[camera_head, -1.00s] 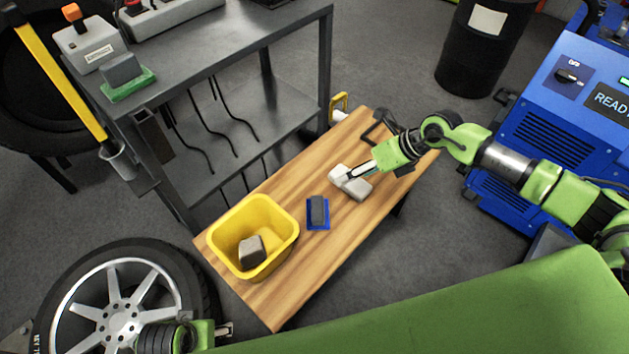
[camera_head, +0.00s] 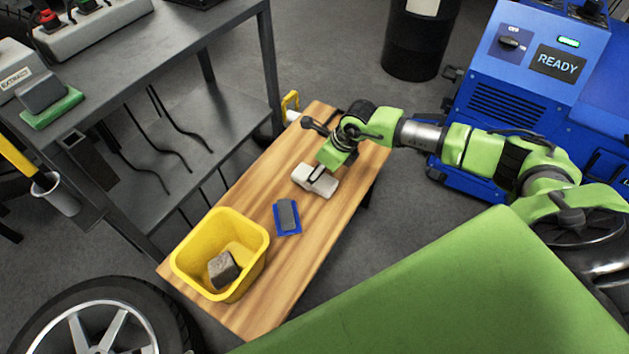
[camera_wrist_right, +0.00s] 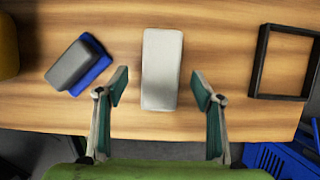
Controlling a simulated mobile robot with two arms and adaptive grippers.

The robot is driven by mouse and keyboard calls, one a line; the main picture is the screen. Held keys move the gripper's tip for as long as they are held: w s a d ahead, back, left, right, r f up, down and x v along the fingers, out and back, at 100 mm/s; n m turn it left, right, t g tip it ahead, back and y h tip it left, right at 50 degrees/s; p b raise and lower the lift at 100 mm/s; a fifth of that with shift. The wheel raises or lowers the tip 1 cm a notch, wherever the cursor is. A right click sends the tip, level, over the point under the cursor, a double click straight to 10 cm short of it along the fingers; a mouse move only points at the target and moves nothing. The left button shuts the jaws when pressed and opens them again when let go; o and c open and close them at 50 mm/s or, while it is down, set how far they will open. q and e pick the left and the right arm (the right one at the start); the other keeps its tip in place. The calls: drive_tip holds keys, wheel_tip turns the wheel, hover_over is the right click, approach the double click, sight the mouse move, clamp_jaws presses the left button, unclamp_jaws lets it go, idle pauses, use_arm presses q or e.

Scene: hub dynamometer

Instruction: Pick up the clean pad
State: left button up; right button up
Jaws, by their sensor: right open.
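The clean pad, a pale grey-white block (camera_head: 317,181), lies flat on the wooden bench. In the right wrist view the pad (camera_wrist_right: 161,68) stands lengthwise in the middle of the picture. My right gripper (camera_head: 319,174) points down at it from above. In the wrist view my right gripper (camera_wrist_right: 160,92) is open, one finger on each side of the pad's near part, with gaps between fingers and pad. My left gripper is not in view.
A grey pad on a blue base (camera_head: 287,217) lies beside it. A yellow bin (camera_head: 186,262) holds a dark grey block (camera_head: 223,269). An empty black frame (camera_wrist_right: 256,76) lies on the wooden bench (camera_head: 270,290), right in the wrist view. A metal table (camera_head: 190,40) stands behind.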

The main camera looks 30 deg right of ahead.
drive_tip(key=b+x, duration=0.1)
drive_tip(key=x, duration=0.3)
drive_tip(key=shift+w, duration=0.1)
drive_tip(key=c, duration=1.2)
drive_tip(key=shift+r, duration=0.15)
